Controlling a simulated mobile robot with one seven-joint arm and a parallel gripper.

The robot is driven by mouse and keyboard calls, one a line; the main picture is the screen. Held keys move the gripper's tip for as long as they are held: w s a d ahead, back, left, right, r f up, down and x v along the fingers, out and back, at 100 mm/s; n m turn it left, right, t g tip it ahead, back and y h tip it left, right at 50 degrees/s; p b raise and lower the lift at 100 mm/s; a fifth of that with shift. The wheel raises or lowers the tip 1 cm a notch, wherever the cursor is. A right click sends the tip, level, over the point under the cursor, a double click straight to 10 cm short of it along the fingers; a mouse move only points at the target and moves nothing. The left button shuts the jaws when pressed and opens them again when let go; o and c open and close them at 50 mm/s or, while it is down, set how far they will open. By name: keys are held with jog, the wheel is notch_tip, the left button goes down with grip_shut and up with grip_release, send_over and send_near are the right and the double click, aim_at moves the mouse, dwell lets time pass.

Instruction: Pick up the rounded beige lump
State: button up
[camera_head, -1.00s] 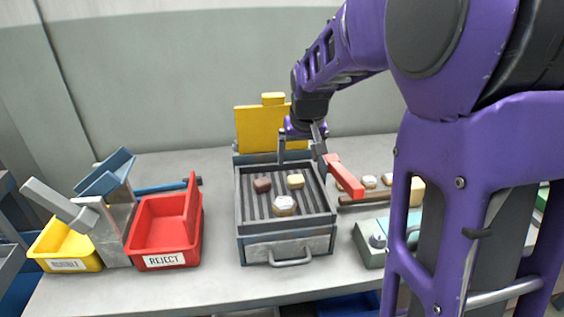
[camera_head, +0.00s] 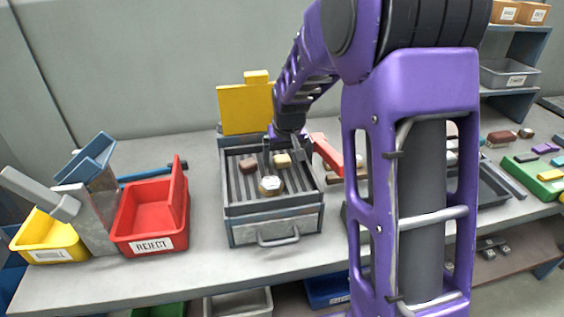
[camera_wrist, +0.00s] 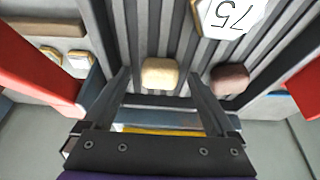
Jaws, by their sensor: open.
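The rounded beige lump (camera_head: 282,160) lies on the ribbed grill plate (camera_head: 244,188), towards its back. In the wrist view the beige lump (camera_wrist: 160,73) appears between the tips of my two fingers, with a gap on each side. My gripper (camera_head: 283,152) is open and empty, pointing down over the back of the grill. It also shows in the wrist view (camera_wrist: 160,78). I cannot tell whether the fingertips are level with the lump or still above it.
A red bar (camera_head: 327,154) sticks up at the grill's right side. The yellow upright plate (camera_head: 245,108) stands behind the grill. A red REJECT bin (camera_head: 150,243) and a yellow bin (camera_head: 45,252) stand to the left. My arm hides part of the bench at right.

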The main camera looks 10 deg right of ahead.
grip_shut()
jog(key=shift+r, duration=0.1)
